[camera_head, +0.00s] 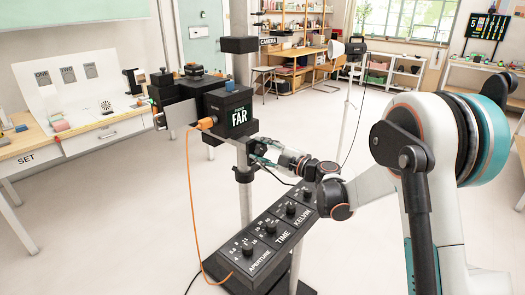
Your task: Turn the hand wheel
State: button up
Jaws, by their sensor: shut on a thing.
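A dark camera rig with a box marked FAR (230,112) sits on an upright grey post (244,195). My gripper (259,150) reaches in from the right, just below and right of that box, beside the post. Its fingers are shut on a small dark part there, which appears to be the hand wheel (256,143). The fingers hide most of it, so its rim and turn angle cannot be made out.
A sloped black panel (262,240) with several knobs, marked APERTURE, TIME and KELVIN, lies below my arm. An orange cable (191,190) hangs from the rig to the panel. A workbench marked SET (40,150) stands left. Open floor lies behind.

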jog(key=o, duration=1.1)
jog(key=v, duration=1.2)
